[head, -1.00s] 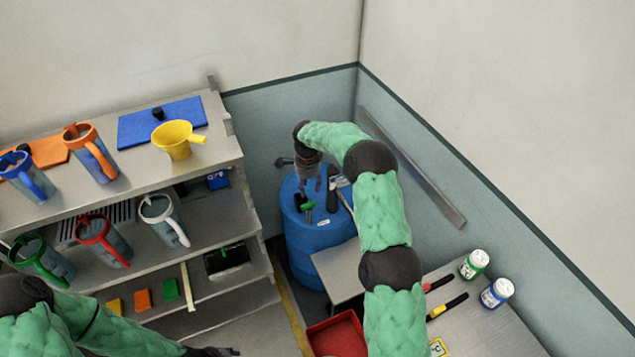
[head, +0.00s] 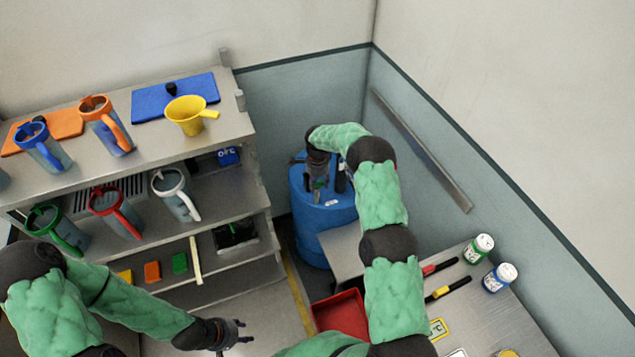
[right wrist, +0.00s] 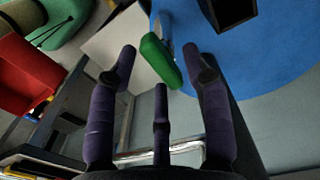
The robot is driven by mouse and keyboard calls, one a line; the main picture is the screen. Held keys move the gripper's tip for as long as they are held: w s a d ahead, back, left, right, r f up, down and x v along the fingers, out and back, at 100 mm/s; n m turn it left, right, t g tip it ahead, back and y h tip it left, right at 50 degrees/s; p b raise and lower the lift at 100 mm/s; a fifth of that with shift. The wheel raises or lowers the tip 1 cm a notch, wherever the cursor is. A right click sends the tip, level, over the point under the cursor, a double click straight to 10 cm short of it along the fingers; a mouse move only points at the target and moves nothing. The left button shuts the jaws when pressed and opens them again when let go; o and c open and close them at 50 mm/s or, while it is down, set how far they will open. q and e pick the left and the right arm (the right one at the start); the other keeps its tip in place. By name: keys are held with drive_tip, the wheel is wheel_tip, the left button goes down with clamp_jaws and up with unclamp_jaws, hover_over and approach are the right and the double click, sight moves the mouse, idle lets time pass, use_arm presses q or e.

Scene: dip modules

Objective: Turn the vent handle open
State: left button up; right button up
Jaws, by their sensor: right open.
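A blue drum (head: 322,222) stands in the corner; its blue top (right wrist: 275,60) fills the upper right of the right wrist view. The vent handle is a small green lever, seen in the right wrist view (right wrist: 160,60) and as a small green spot in the head view (head: 317,184). My right gripper (head: 319,190) is over the drum top, pointing down. In the right wrist view its fingers (right wrist: 166,54) are spread, with the green handle between and just beyond the tips. I see no grip on it. My left gripper (head: 247,331) is open and empty at the lower left.
A metal shelf (head: 230,130) with several handled jugs, a yellow funnel (head: 190,115) and coloured blocks stands on the left. A red bin (head: 343,314) is below the drum. A dark fitting (right wrist: 232,12) rises from the drum top.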

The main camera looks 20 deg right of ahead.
drive_tip(key=shift+c, duration=0.8)
clamp_jaws()
